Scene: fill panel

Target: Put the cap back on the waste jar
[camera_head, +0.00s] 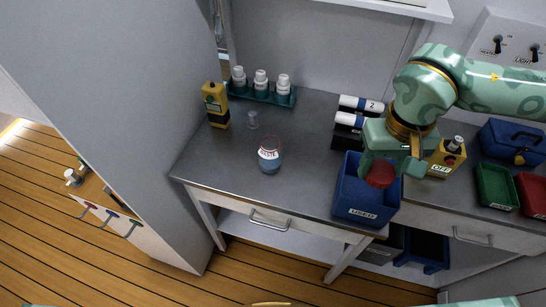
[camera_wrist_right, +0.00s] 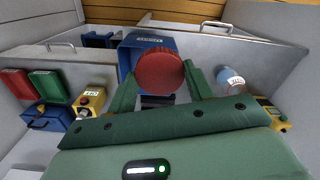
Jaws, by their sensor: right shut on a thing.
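The waste jar (camera_head: 269,160) stands upright on the grey worktop, left of centre, with a white label and a bluish lower part. Its top looks uncapped. In the right wrist view the jar (camera_wrist_right: 230,79) shows to the right of the fingers. My right gripper (camera_head: 380,168) is shut on the red cap (camera_head: 380,175), which it holds over the blue bin, well to the right of the jar. The cap also shows between both fingertips in the right wrist view (camera_wrist_right: 160,72). My left gripper is not in view.
A blue bin (camera_head: 352,200) stands at the worktop's front edge, below the cap. Worktop between jar and bin is clear.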

